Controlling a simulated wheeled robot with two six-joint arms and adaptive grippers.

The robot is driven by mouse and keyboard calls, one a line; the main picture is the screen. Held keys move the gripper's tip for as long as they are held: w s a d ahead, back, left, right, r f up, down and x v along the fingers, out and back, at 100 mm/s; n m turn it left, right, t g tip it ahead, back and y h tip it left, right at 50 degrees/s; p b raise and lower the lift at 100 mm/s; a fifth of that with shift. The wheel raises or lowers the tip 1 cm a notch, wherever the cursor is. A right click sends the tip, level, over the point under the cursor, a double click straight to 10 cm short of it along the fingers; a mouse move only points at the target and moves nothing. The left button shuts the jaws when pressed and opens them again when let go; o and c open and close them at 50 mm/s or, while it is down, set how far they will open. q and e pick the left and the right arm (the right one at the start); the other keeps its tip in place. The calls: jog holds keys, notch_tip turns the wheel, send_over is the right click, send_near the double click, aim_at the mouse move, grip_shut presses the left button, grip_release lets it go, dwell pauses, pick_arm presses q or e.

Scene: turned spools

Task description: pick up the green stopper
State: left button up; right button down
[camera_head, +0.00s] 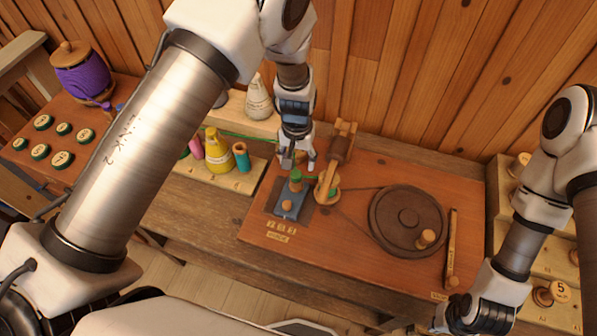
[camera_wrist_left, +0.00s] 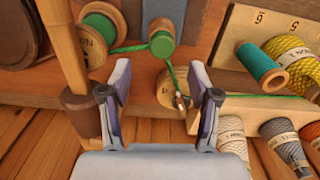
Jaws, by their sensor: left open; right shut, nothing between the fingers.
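The green stopper (camera_head: 295,184) is a small green cylinder at the far end of a blue-grey block (camera_head: 288,212) on the wooden bench. In the left wrist view the green stopper (camera_wrist_left: 162,45) lies beyond and between the fingertips, with green thread running at it from both sides. My left gripper (camera_head: 298,163) is open and empty, just above and behind the stopper, apart from it; its fingers also show in the left wrist view (camera_wrist_left: 160,72). My right gripper (camera_head: 445,320) is shut and empty at the bench's front right, far from the stopper.
A wooden spool with green thread (camera_head: 327,189) stands close right of the stopper. A dark wheel (camera_head: 395,222) lies further right. In the left wrist view a wooden disc (camera_wrist_left: 172,90) lies near the right finger.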

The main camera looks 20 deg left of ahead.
aim_at(296, 173)
pick_arm(q)
jog(key=f+b, duration=0.2)
jog(key=f, duration=0.1)
jog(key=f+b, duration=0.2)
jog(key=shift+s+a+f, duration=0.15)
jog(key=shift+s, duration=0.15)
jog(key=shift+w, duration=0.15)
jog(key=shift+s+r, duration=0.25)
jog(key=shift+s, duration=0.05)
jog(key=c, duration=0.9)
jog(key=shift+o, duration=0.2)
jog(key=shift+w, duration=0.1)
